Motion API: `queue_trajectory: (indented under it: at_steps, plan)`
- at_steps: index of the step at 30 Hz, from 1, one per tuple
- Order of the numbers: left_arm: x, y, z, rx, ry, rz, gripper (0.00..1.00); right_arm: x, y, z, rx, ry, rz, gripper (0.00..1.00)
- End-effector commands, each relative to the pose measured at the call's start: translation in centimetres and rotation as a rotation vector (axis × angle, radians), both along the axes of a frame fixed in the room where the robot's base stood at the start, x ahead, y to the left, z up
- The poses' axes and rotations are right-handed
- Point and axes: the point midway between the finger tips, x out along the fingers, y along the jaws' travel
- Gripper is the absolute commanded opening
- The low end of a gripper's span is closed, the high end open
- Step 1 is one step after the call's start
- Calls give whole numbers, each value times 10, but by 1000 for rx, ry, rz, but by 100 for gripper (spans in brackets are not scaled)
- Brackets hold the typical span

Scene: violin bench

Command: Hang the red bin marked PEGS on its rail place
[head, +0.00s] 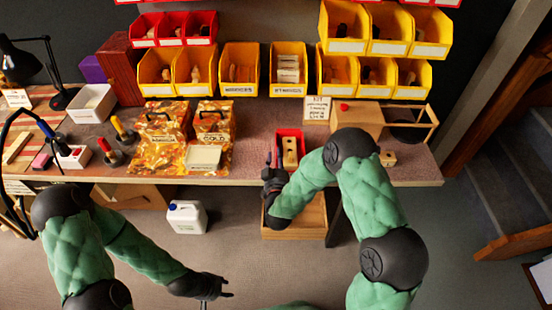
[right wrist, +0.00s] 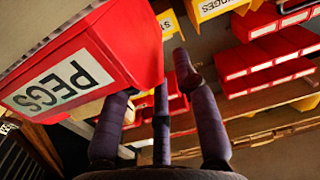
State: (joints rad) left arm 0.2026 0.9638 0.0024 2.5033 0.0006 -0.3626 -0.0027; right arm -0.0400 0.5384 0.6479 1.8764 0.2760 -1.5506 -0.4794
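The red bin (head: 279,136) stands on the bench near its front edge, with pale wooden pieces inside. In the right wrist view its PEGS label (right wrist: 63,82) is large and close, tilted in the picture. My right gripper (head: 268,164) is at the bin's left side in the head view. In the right wrist view its fingers (right wrist: 155,95) are spread apart; the bin's corner hides the left fingertip, so contact is unclear. My left gripper (head: 222,294) is low in front of the bench, with its fingers apart and nothing in them.
Yellow bins (head: 239,73) and red bins (head: 172,29) hang on the wall, with gaps between groups. A wooden box (head: 357,117) and a sign (head: 317,108) stand right of the red bin. Patterned packets (head: 210,120) stand left. An open wooden crate (head: 307,222) is below the bench.

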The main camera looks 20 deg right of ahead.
Motion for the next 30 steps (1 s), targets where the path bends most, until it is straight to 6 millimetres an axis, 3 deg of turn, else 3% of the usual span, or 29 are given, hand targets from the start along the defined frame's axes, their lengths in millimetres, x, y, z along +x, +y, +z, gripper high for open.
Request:
queue_trajectory:
  at_steps: [1, 3, 30]
  plan:
    - [0, 0, 0, 0, 0, 0, 40, 0, 0, 0, 0, 1, 0, 13]
    - [0, 0, 0, 0, 0, 0, 40, 0, 0, 0, 0, 1, 0, 0]
    - [0, 0, 6, 0, 0, 0, 40, 0, 0, 11, -1, -4, -1, 0]
